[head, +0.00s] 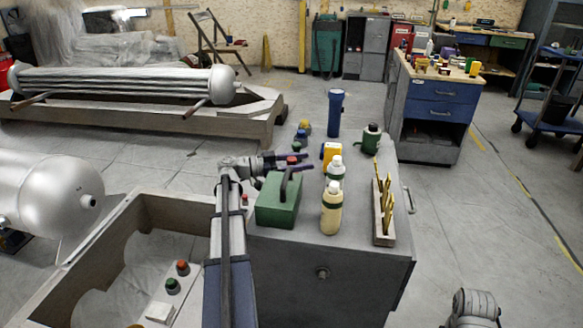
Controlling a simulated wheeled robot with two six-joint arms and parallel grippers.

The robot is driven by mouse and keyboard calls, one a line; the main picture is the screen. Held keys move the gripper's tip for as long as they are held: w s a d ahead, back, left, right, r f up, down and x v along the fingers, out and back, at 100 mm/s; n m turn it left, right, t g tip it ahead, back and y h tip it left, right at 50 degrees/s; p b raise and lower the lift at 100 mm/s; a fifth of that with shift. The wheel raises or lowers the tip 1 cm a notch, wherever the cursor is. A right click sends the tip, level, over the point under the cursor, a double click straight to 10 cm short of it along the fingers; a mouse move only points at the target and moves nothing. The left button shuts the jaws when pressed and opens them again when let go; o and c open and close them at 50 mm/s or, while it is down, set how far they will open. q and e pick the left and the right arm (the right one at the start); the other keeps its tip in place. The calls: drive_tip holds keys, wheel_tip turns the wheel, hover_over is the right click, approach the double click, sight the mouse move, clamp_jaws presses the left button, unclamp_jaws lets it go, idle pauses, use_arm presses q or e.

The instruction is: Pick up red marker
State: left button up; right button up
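A small red-topped piece (292,160), likely the red marker, shows between the fingers of my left gripper (306,160), above and behind the green box's handle. The fingers point right and look apart, one on its far side and one on its near side. I cannot tell whether they touch it. Its lower part is hidden. My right gripper is not in view; a grey link of my own shows at the lower right edge.
Blue and yellow pieces (304,127) stand behind the gripper. An open crate (75,265) is at left.

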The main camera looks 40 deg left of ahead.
use_arm(q)
clamp_jaws()
idle(0.3)
drive_tip(key=shift+r, duration=0.2)
wheel_tip(320, 180, up, 10)
drive_tip(key=p, duration=1)
wheel_tip(320, 180, up, 23)
drive_tip(key=p, duration=2.3)
drive_tip(key=shift+p, duration=0.3)
